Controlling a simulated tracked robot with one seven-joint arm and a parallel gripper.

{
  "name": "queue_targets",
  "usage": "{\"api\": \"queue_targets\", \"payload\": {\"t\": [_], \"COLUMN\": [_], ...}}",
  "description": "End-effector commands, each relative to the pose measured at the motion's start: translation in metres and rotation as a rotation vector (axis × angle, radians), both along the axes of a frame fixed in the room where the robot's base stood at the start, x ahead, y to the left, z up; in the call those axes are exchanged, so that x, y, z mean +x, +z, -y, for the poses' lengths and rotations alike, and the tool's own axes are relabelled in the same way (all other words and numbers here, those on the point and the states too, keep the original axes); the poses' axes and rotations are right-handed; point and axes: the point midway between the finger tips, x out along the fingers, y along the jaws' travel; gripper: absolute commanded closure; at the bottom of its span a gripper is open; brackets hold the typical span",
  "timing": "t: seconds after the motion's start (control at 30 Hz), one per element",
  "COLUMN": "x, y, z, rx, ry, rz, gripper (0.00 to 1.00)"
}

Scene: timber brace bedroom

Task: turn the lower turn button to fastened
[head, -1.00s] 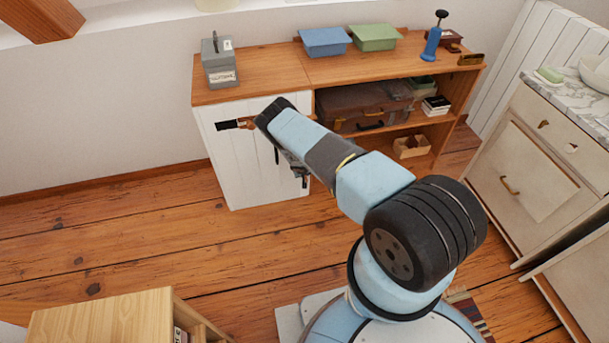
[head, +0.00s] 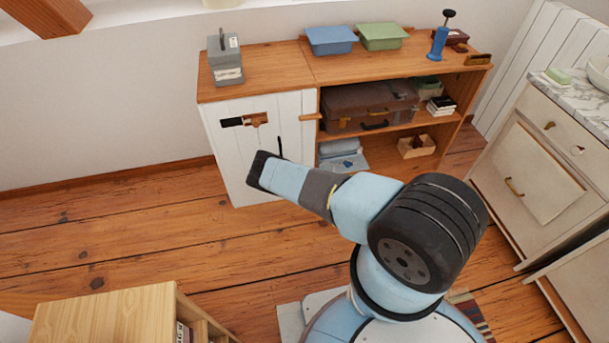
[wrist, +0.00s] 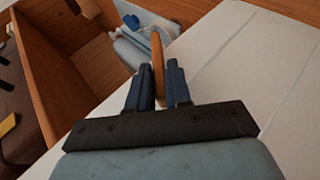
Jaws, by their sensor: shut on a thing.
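The white plank cabinet door (head: 228,160) stands at the left of the low wooden unit. The upper turn button (head: 309,117), a small wooden bar, lies level across the door's right edge. In the wrist view the lower turn button (wrist: 158,50), an orange-brown wooden bar, sits between the two dark fingers of my gripper (wrist: 160,75), which is shut on it. The bar is slanted to the door's edge there. In the head view my arm hides the lower button and most of my gripper.
A grey box (head: 224,64) stands on top. A pale wooden unit (head: 105,318) is at front left. Floor left of the door is clear.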

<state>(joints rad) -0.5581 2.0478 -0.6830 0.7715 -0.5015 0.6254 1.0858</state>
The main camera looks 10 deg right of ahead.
Motion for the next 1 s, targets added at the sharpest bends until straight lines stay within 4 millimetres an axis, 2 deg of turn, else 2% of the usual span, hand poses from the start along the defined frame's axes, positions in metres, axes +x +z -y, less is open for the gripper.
{"api": "queue_targets", "payload": {"t": [0.57,0.6,0.8,1.0], "x": [0.0015,0.0016,0.0011,0.0007], "y": [-0.0004,-0.0004,-0.0005,-0.0005], "z": [-0.0034,-0.0034,-0.0018,-0.0006], "rx": [-0.025,-0.025,-0.027,-0.028], "ry": [0.004,0.004,0.002,0.001], "rz": [0.002,0.002,0.001,0.0], "gripper": [1.0,0.8,0.61,0.61]}}
